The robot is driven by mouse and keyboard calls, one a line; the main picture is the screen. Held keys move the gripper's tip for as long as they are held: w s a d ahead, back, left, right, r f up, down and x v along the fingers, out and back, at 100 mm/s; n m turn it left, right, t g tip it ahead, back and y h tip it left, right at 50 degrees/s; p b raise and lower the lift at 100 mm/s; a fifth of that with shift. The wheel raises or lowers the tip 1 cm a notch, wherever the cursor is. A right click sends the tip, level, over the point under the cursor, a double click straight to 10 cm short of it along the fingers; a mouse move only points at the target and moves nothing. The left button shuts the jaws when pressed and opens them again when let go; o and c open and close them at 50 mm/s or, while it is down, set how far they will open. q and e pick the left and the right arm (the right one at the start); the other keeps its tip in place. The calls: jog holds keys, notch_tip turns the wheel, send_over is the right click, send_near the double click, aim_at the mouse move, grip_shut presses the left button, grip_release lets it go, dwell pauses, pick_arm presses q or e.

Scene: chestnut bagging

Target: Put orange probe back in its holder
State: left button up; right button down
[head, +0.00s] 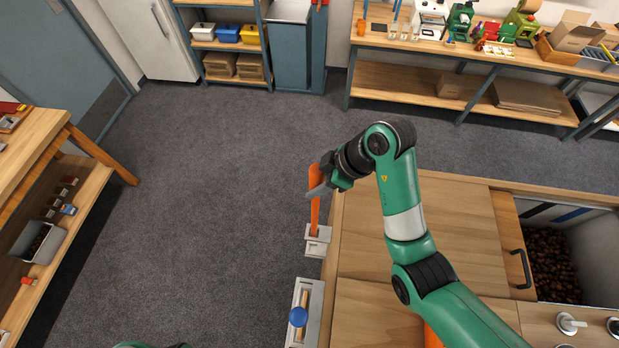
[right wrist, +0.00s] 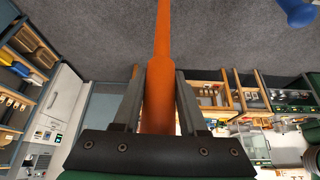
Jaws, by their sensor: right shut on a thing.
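The orange probe (head: 315,213) stands roughly upright at the left edge of the wooden counter. My right gripper (head: 320,190) is shut on its upper part. In the right wrist view the probe (right wrist: 163,30) runs between the two fingers (right wrist: 158,85) and extends past them. A pale grey holder (head: 318,248) is fixed at the counter's edge, and the probe's lower end meets its top in the head view. I cannot tell how deep the probe sits in it. My left gripper is out of view.
A second grey holder (head: 316,290) with a blue-knobbed tool (head: 298,317) is just nearer along the edge. A chestnut bin (head: 600,250) is set in the counter (head: 460,215) at right. Open floor (head: 210,190) lies left of the counter.

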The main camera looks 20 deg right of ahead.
aim_at(316, 203)
jog(key=shift+f, duration=0.45)
jog(key=shift+f+b, duration=1)
jog(key=shift+f, duration=3.8)
jog(key=shift+f+b, duration=1.65)
jog(key=shift+f, duration=3.4)
jog(key=shift+c, duration=1.8)
grip_release()
